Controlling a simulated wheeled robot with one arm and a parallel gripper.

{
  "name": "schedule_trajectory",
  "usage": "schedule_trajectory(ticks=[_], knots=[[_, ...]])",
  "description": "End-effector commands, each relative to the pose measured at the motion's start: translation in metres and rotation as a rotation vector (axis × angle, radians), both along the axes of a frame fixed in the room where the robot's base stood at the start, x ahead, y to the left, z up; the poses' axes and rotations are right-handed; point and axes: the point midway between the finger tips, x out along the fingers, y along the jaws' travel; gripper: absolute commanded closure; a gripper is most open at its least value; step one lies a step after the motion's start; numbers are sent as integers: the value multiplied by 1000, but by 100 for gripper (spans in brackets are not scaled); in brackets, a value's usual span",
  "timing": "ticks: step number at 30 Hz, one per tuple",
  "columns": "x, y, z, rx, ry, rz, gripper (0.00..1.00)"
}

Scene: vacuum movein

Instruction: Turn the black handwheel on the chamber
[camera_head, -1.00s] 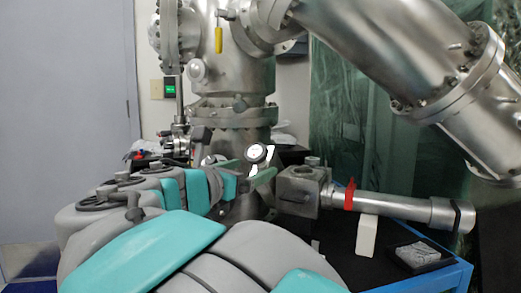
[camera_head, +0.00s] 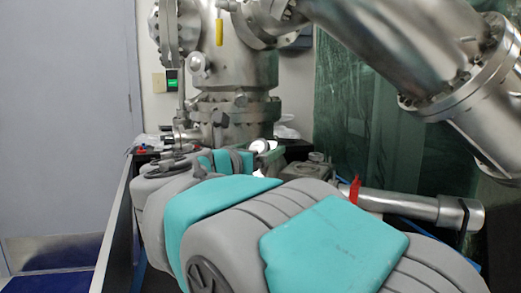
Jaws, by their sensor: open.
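My grey and teal arm fills the lower middle and hides much of what lies beyond it. My gripper (camera_head: 264,162) shows only in part past the arm's far end, with greenish finger parts apart and open. A small round piece with a pale face and dark edge (camera_head: 259,146) shows right by the fingers, in front of the steel chamber (camera_head: 235,75). It may be the black handwheel, but I cannot tell for sure. I cannot see whether the fingers touch it.
A steel pipe with a red band (camera_head: 400,204) runs right from a metal block (camera_head: 313,171), close to my arm. A large slanted tube (camera_head: 400,55) hangs at upper right. Green sheeting (camera_head: 345,110) stands behind. A plain door (camera_head: 60,120) is at left.

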Motion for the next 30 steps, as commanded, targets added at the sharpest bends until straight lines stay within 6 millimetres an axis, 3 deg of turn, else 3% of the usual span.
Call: schedule_trajectory(ticks=[4, 26, 30], knots=[[0, 0, 0, 0, 0, 0, 5], [0, 1, 0, 1, 0, 1, 87], [0, 0, 0, 2, -1, -1, 89]])
